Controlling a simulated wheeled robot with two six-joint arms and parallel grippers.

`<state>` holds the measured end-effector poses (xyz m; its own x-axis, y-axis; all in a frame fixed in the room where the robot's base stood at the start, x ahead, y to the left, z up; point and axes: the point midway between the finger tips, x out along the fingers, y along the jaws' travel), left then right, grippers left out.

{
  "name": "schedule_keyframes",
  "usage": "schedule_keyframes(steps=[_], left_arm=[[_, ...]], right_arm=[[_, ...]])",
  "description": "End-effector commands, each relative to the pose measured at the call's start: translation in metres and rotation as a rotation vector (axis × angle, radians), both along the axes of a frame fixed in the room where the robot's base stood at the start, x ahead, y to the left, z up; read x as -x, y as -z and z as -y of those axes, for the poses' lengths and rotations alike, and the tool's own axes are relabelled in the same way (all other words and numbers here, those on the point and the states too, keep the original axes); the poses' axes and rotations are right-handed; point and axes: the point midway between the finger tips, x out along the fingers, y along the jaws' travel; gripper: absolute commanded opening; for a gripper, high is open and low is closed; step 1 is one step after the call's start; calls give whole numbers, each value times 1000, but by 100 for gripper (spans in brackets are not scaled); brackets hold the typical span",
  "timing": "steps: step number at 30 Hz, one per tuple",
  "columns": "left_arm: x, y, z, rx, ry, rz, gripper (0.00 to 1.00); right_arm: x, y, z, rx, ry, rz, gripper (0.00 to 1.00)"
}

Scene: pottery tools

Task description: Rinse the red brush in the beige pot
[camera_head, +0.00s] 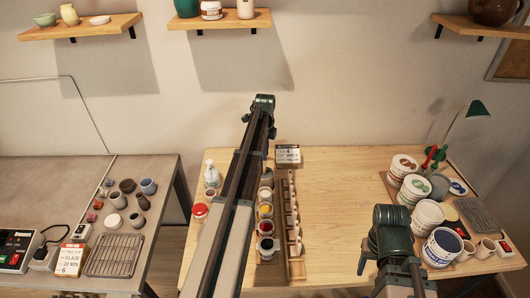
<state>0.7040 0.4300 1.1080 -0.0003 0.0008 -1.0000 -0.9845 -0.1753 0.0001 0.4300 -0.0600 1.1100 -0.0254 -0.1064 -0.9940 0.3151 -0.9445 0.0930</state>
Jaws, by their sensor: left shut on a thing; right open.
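My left arm reaches up across the middle of the camera_head view, and its gripper does not show. My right arm is at the lower right, and its gripper does not show either. A row of small pots, including a yellow one (265,211) and a red one (265,228), stands just right of my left arm.
A wooden rack (294,220) lies beside the pot row. Several labelled tubs (404,165) and a wire rack (483,216) fill the table's right side. The middle of the wooden table (345,190) is clear.

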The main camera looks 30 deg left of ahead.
Motion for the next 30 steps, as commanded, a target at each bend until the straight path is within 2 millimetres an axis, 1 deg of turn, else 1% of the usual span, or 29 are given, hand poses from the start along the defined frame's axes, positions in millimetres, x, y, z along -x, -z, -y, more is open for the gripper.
schedule_keyframes(steps=[1, 15, 20, 30], left_arm=[[0, 7, 0, 0, 0, 0, 0], [0, 37, 0, 0, 0, 0, 0], [0, 40, 0, 0, 0, 0, 0], [0, 40, 0, 0, 0, 0, 0]], right_arm=[[0, 7, 0, 0, 0, 0, 55], [0, 37, 0, 1, -6, 0, 55], [0, 40, 0, 2, -7, 0, 55], [0, 40, 0, 2, -7, 0, 55]])
